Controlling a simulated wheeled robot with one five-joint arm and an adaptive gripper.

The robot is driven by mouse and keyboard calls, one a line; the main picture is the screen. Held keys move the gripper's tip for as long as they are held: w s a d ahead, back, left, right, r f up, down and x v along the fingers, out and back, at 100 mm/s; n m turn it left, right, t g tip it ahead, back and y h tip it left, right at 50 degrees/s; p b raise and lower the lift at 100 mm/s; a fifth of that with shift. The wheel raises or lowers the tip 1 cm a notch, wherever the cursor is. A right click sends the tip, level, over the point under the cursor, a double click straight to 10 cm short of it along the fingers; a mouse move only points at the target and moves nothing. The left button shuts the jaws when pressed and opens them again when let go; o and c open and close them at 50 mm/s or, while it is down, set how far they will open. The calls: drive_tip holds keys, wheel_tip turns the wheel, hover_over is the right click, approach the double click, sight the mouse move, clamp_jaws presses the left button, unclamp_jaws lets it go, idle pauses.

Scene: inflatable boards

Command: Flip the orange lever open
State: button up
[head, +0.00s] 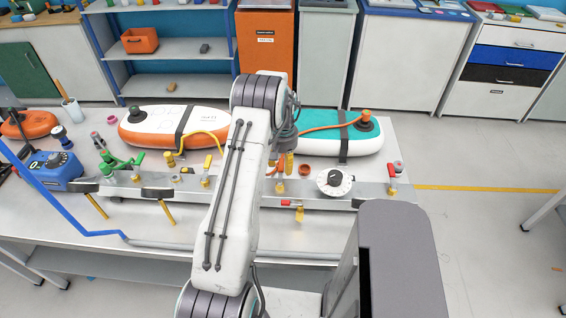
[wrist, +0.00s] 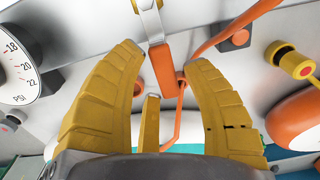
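The orange lever (wrist: 161,70) shows in the wrist view as a flat orange bar hanging from a metal fitting near the top middle. My gripper (wrist: 163,60) is open, with one yellow ribbed finger on each side of the lever. Gaps show between the lever and the left finger; the right fingertip is close to its edge, and I cannot tell whether they touch. In the head view my gripper (head: 285,164) is over the metal panel rail (head: 235,197), and my own arm hides much of this spot.
A PSI dial (wrist: 17,65) is left of the gripper in the wrist view; a yellow valve with a red button (wrist: 290,61) is right. An orange hose (wrist: 237,27) passes close by. White-orange (head: 150,127) and white-teal (head: 330,143) inflatable boards lie behind the rail.

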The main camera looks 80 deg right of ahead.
clamp_jaws()
